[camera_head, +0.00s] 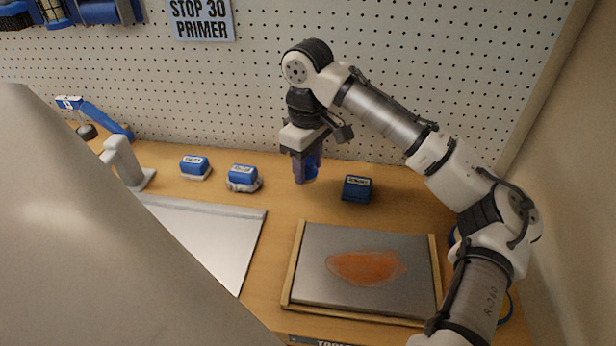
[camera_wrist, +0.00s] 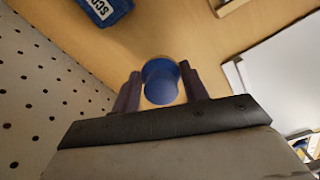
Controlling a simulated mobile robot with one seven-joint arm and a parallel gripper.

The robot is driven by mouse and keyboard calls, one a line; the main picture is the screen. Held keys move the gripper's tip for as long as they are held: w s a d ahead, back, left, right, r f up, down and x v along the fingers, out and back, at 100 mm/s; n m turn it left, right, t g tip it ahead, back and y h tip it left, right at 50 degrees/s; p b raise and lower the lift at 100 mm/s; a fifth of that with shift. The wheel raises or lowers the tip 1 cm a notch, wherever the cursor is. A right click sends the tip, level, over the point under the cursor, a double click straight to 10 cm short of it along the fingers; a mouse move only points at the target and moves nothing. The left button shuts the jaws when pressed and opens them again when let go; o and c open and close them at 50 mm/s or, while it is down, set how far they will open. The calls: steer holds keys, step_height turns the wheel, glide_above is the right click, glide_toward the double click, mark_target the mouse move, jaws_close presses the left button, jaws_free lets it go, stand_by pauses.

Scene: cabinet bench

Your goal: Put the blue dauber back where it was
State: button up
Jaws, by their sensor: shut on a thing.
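My gripper (camera_head: 304,178) points down over the back of the bench, in front of the pegboard. It is shut on the blue dauber (camera_head: 313,167), a round blue piece partly hidden by the fingers. In the wrist view the dauber (camera_wrist: 160,82) shows as a blue cylinder between the two dark fingers (camera_wrist: 160,92). I cannot tell whether its lower end touches the bench.
A dark blue labelled block (camera_head: 357,189) lies just right of the gripper. Two blue blocks with pale bases (camera_head: 195,166) (camera_head: 243,177) stand to the left. A framed metal tray (camera_head: 320,290) with an orange patch lies in front. A pale sheet (camera_head: 205,235) lies left.

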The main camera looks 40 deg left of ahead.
mark_target(308, 179)
steer(key=shift+f, duration=1.95)
steer(key=shift+f, duration=0.1)
steer(key=o, duration=0.9)
step_height(308, 179, up, 12)
steer(key=shift+r, duration=0.15)
